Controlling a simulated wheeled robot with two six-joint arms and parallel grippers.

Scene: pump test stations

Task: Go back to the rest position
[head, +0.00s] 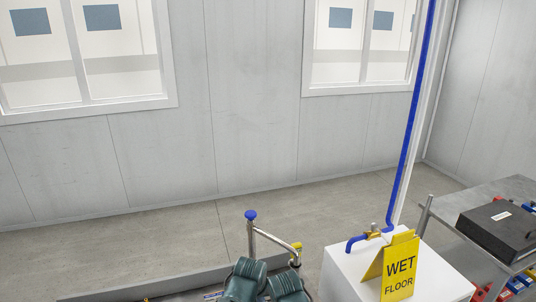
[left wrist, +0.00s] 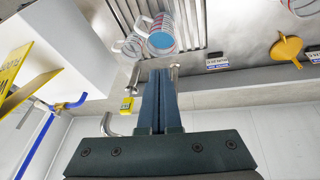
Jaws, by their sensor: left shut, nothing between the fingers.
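My left gripper (left wrist: 158,72) shows in the left wrist view. Its two dark blue fingers are pressed together with nothing between them. They point toward a steel sink surface (left wrist: 222,40) with a slotted drain, and a striped jug (left wrist: 162,38) shows just beyond the tips. I cannot tell the exact gap to the jug. In the head view I cannot make out either gripper. My right gripper shows in no view.
A yellow wet floor sign (head: 399,266) stands on a white box (head: 445,280) beside a blue pipe (head: 405,150). A black case (head: 497,229) lies on a grey bench at right. A pipe with a blue knob (head: 250,215) rises at bottom centre. A yellow funnel (left wrist: 287,47) lies on the steel.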

